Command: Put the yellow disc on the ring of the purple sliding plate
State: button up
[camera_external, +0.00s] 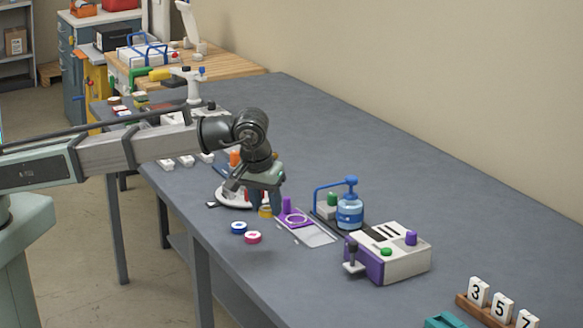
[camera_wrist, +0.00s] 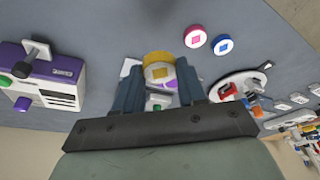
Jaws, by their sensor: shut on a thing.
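The yellow disc (camera_external: 265,212) is between the fingertips of my gripper (camera_external: 264,206), low over the table; I cannot tell whether it touches the tabletop. In the wrist view my gripper (camera_wrist: 158,82) is shut on the disc (camera_wrist: 157,57), which shows a yellow rim and a pale face. The purple sliding plate (camera_external: 286,206) is just right of the disc in the external view, with its pale ring (camera_external: 297,219) bare. In the wrist view the plate is mostly hidden behind the disc and fingers.
A blue-and-white disc (camera_external: 239,228) and a pink-and-white disc (camera_external: 253,238) lie near the table's front edge. A white-and-purple machine (camera_external: 402,257) and a blue bottle-like device (camera_external: 350,210) stand right of the plate. A round white tray (camera_external: 229,198) is behind my gripper.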

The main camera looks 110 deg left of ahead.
jog(key=m, duration=0.2)
jog(key=w+m+t, duration=0.1)
jog(key=m, duration=0.2)
jog(key=m+h, duration=0.1)
jog(key=shift+w+d+f+m+t, duration=0.1)
jog(key=shift+d+m+t, duration=0.3)
jog(key=s+d+f+m+h, duration=0.1)
jog(key=s+d+f+m, duration=0.3)
jog(key=s+d, duration=0.3)
jog(key=s+d+f+m+t+h, duration=0.1)
jog(key=s+d+f+m, duration=0.3)
jog(key=s+d, duration=0.3)
jog(key=shift+s+d+f+m, duration=0.25)
jog(key=shift+s+d+m, duration=0.15)
jog(key=shift+m, duration=0.2)
